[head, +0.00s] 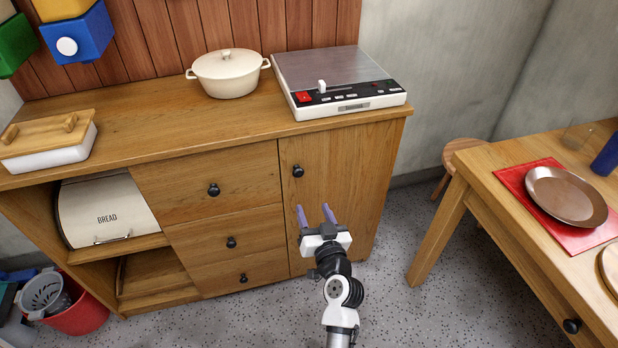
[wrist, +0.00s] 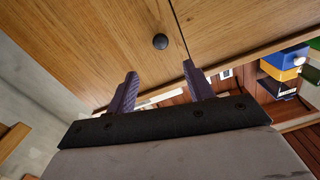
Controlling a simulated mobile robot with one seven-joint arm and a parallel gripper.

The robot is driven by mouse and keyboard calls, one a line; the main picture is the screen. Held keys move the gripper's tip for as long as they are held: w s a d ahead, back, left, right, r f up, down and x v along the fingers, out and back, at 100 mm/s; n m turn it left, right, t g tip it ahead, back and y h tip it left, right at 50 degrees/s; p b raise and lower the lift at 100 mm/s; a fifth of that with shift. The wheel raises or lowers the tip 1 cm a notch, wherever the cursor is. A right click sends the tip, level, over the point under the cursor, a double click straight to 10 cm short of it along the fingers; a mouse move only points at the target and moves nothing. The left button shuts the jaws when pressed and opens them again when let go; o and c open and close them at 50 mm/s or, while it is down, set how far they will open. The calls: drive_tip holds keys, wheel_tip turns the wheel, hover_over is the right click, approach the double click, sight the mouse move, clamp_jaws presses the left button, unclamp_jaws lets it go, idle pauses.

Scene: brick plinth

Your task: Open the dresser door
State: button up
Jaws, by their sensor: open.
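The dresser (head: 215,140) is a wooden cabinet along the wall. Its door (head: 335,180) is at the right end, beside the drawers, and looks shut. The door has a round black knob (head: 298,171) near its upper left corner. My gripper (head: 314,212) is in front of the door, below the knob in the head view, with two purple fingers apart and nothing between them. In the wrist view the knob (wrist: 160,41) lies beyond the open fingertips (wrist: 160,72), apart from them. The door seam shows just right of the knob there.
Three drawers with black knobs (head: 214,189) are left of the door. A white pot (head: 228,73) and a flat electronic scale-like device (head: 338,82) stand on top. A wooden table (head: 480,195) with plates is at right. Speckled floor (head: 395,235) lies open between.

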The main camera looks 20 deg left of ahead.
sight(299, 175)
drive_tip(key=p+x, duration=0.3)
drive_tip(key=x, duration=1)
drive_tip(key=shift+w+a+p, duration=0.25)
drive_tip(key=shift+a+p, duration=0.05)
drive_tip(key=shift+p, duration=0.1)
clamp_jaws()
